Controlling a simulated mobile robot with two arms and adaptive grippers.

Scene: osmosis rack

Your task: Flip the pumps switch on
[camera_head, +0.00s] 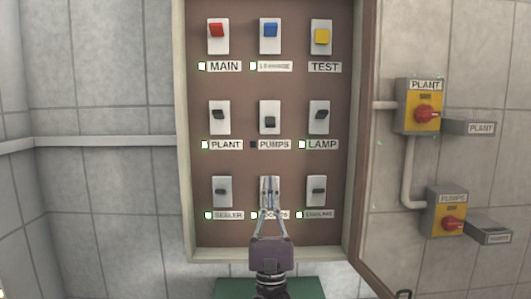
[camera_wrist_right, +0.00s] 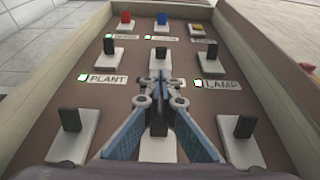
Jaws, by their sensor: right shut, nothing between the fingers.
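The pumps switch (camera_head: 270,120) is the middle switch of the middle row in the panel, a white plate with a dark lever that sits low. The small lamp beside its PUMPS label (camera_head: 274,144) is dark. The switch also shows in the wrist view (camera_wrist_right: 161,66), just beyond the fingertips. My right gripper (camera_head: 269,181) is shut and empty, pointing up in front of the bottom middle switch (camera_head: 264,196) and below the pumps switch. In the wrist view the gripper (camera_wrist_right: 158,85) hides the PUMPS label. I cannot tell whether it touches the panel. My left gripper is not in view.
The plant switch (camera_head: 220,118) and lamp switch (camera_head: 318,117) flank the pumps switch, with lit green lamps. Red, blue and yellow switches line the top. The panel's open door (camera_head: 371,140) is at right. Two yellow boxes with red knobs, plant (camera_head: 410,112) and pumps (camera_head: 440,215), are beyond it.

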